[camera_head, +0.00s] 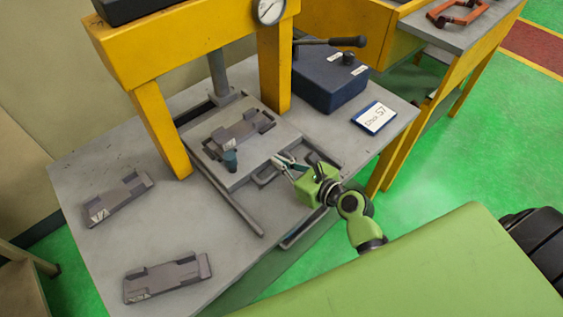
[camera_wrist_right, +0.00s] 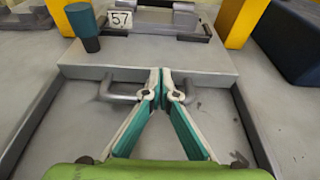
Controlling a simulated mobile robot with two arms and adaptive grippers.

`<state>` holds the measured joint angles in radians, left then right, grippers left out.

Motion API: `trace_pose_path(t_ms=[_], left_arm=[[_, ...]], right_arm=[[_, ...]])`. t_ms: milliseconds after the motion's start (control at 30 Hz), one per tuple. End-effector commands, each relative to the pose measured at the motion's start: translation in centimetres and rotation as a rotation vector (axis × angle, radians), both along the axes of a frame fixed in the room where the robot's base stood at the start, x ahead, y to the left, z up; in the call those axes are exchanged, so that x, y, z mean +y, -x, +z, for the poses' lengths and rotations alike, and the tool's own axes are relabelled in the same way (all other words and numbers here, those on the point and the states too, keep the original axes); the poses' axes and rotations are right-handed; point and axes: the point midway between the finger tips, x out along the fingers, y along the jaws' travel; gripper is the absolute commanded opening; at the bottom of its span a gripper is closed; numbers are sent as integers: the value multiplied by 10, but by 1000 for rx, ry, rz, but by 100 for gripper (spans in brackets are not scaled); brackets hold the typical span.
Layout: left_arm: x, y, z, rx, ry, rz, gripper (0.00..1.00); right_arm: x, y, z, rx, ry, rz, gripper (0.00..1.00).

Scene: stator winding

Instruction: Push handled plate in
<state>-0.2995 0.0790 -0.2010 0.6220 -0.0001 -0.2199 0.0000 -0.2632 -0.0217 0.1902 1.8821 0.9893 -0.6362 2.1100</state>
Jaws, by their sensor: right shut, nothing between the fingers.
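The handled plate (camera_head: 220,176) is a grey sliding plate under the yellow press frame, between two dark rails. It carries a grey fixture block (camera_head: 240,130) and a small blue-capped cylinder (camera_head: 230,161). Its front edge faces me in the right wrist view (camera_wrist_right: 150,58), with a grey bar handle (camera_wrist_right: 120,92) on that face. My right gripper (camera_head: 279,161) is at the plate's front, shut and empty. In the right wrist view its fingertips (camera_wrist_right: 160,72) meet at the middle of the handle, close to the front face; contact is unclear. My left gripper is not in view.
The yellow press frame (camera_head: 156,125) stands around the plate, with a post on each side. Two loose grey fixtures (camera_head: 118,199) (camera_head: 167,278) lie on the table at left. A blue box with a lever (camera_head: 330,78) and a labelled card (camera_head: 374,118) are at right.

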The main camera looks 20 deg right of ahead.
Motion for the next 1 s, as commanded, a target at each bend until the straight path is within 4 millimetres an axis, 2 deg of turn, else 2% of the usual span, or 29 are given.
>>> trace_pose_path(t_ms=[133,300,467,1000], left_arm=[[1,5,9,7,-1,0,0],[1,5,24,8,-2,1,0],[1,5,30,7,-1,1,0],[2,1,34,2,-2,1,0]], right_arm=[[4,-11,4,-2,-2,0,0],[15,-40,6,-3,-4,-1,0],[21,-59,3,-2,-2,0,0],[24,-61,4,-1,0,1,0]])
